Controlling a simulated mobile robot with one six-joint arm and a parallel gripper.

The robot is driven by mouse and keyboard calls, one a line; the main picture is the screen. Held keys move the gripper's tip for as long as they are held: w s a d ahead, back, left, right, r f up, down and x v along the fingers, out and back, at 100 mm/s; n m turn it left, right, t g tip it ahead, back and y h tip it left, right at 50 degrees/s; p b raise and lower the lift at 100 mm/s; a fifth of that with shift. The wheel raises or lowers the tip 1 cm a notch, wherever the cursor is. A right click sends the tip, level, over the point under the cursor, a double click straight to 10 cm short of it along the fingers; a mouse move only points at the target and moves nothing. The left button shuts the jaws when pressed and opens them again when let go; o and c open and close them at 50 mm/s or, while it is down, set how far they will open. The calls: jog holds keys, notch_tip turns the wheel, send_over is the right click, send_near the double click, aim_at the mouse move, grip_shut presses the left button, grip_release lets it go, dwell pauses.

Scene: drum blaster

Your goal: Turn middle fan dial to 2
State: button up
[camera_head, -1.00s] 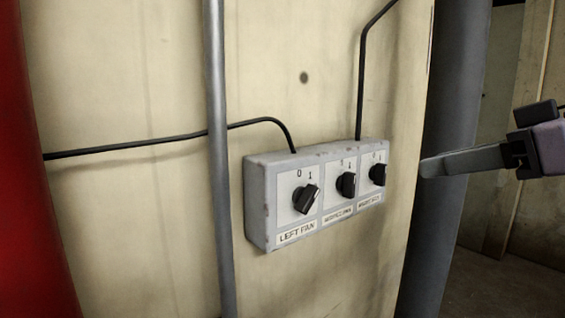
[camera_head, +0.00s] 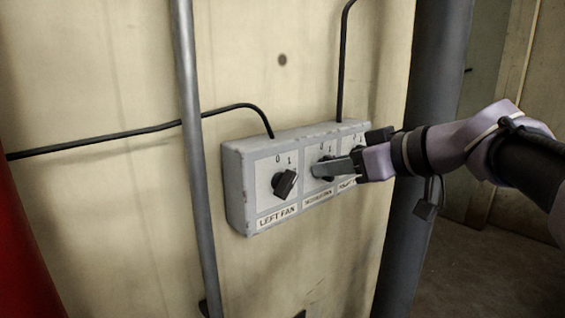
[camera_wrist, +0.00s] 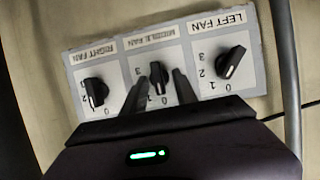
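The middle fan dial is a black knob in the middle of a grey control box (camera_head: 237,192) on the wall; it shows clearly in the wrist view (camera_wrist: 157,74), which is upside down. Its pointer end faces the 0 and 1 marks; I cannot tell which exactly. The 2 mark is hidden. My gripper (camera_wrist: 159,77) is open, with one finger on each side of this dial. I see gaps between the fingers and the knob, so contact is not evident. In the head view my gripper (camera_head: 322,168) covers most of the middle dial.
The left fan dial (camera_head: 284,183) and the right fan dial (camera_wrist: 96,92) flank the middle one closely. A vertical grey pipe (camera_head: 196,150) runs left of the box. Black cables (camera_head: 342,70) enter the box top. A thick dark pipe (camera_head: 432,90) stands at right.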

grip_shut()
jog(key=shift+d, duration=0.1)
jog(key=shift+w+d+f+m+g+y+b, duration=0.15)
jog(key=shift+m+g+y+b, duration=0.2)
jog(key=shift+m+y+b, duration=1.15)
jog(key=shift+w+d+f+m+g+y+b, duration=0.25)
jog(key=shift+m+y+b, duration=0.4)
jog(key=shift+m, duration=1.6)
jog(key=shift+s+d+f+m+g+y+b, duration=0.1)
jog(key=shift+m+g+y+b, duration=0.3)
jog(key=shift+m+y+b, duration=1.1)
jog(key=shift+a+r+m+h+p, duration=0.1)
jog(key=shift+m+h+p, duration=0.25)
jog(key=shift+m, duration=0.3)
grip_release()
